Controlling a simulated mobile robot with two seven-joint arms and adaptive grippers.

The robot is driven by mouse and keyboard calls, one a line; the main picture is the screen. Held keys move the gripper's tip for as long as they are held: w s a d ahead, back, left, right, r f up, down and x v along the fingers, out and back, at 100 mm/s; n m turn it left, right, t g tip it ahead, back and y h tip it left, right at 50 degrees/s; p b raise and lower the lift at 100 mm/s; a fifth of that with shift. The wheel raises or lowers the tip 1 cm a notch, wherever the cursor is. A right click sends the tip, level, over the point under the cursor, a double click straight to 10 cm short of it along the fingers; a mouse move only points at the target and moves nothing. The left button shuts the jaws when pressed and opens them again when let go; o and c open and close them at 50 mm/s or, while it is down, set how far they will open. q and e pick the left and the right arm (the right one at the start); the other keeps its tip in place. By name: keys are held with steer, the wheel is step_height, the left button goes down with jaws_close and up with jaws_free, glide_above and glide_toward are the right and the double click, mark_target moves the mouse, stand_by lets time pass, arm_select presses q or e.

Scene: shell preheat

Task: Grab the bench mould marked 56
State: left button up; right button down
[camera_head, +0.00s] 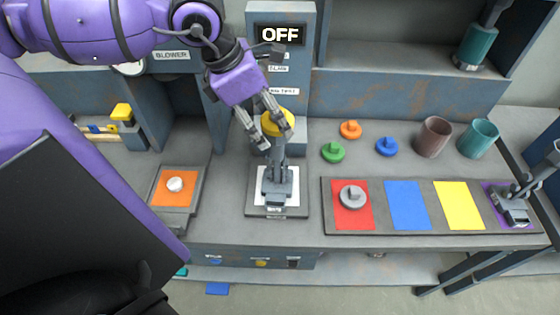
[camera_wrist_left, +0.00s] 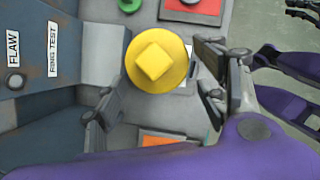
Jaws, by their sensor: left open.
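I cannot read a mark 56 on anything in either view. My left gripper (camera_head: 258,128) is open and comes down from the upper left over the middle of the bench. A round yellow piece with a square knob (camera_head: 278,122) is at its fingers, above a grey upright clamp-like part (camera_head: 277,182) on a white pad. In the left wrist view, the yellow piece (camera_wrist_left: 157,62) lies ahead of and between the spread fingers (camera_wrist_left: 155,95); I cannot tell whether they touch.
Green (camera_head: 333,151), orange (camera_head: 350,129) and blue (camera_head: 387,146) knobbed discs stand near brown (camera_head: 433,137) and teal (camera_head: 478,138) cups. A grey disc (camera_head: 352,196) sits on the red patch of a tray (camera_head: 390,236). A column (camera_head: 283,60) with an OFF display rises behind.

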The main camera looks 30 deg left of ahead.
arm_select(q)
steer(key=x, duration=0.3)
steer(key=shift+w+d+f+b, duration=0.1)
steer(key=shift+w+b, duration=0.1)
steer(key=shift+b, duration=0.15)
steer(key=shift+w+d+f, duration=0.15)
steer(key=shift+w+f, duration=0.15)
steer(key=shift+f, duration=0.2)
steer(key=shift+c, duration=0.5)
steer(key=c, duration=0.8)
steer(key=shift+r, duration=0.1)
jaws_close()
arm_select(e)
steer(key=shift+s+d+f, duration=0.2)
steer(key=shift+d+f, duration=0.05)
steer(key=shift+f, duration=0.3)
